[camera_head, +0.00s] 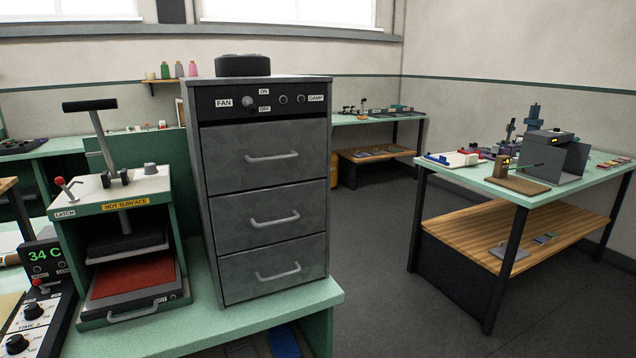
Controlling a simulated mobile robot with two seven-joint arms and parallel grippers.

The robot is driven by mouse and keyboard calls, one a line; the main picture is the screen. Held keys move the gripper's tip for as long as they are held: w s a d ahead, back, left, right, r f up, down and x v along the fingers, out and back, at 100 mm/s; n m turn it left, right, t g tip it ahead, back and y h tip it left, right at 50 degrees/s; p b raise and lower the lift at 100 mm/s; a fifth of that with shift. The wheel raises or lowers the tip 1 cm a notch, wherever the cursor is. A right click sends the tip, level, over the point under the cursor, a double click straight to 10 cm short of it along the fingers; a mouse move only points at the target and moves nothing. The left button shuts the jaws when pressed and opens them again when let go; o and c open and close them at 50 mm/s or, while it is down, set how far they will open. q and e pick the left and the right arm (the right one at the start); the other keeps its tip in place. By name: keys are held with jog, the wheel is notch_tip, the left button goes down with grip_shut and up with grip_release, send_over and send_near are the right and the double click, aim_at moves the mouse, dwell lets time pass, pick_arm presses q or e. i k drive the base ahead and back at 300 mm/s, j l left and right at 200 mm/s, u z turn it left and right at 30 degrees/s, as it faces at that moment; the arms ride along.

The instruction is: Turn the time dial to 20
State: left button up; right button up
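A black control box (42,290) stands at the lower left edge, partly cut off by the picture. Its sloped front has two white-faced dials, an upper dial (33,311) and a lower dial (16,344). A label reading TIME S sits between them; I cannot tell for certain which dial it belongs to. The scale numbers and pointers are too small to read. A green display (45,254) on the box reads 34 C. Neither of my grippers is in view.
A green heat press (120,205) with a T-handle, LATCH label and red pad stands right of the box. A grey drawer cabinet (265,200) with a FAN knob is beside it on the green bench (250,318). Floor (380,260) is open toward another table (490,185).

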aim_at(33, 311)
jog(key=u, duration=1.6)
jog(key=i+l+z, duration=0.1)
jog(key=i+l, duration=0.7)
jog(key=i, duration=0.1)
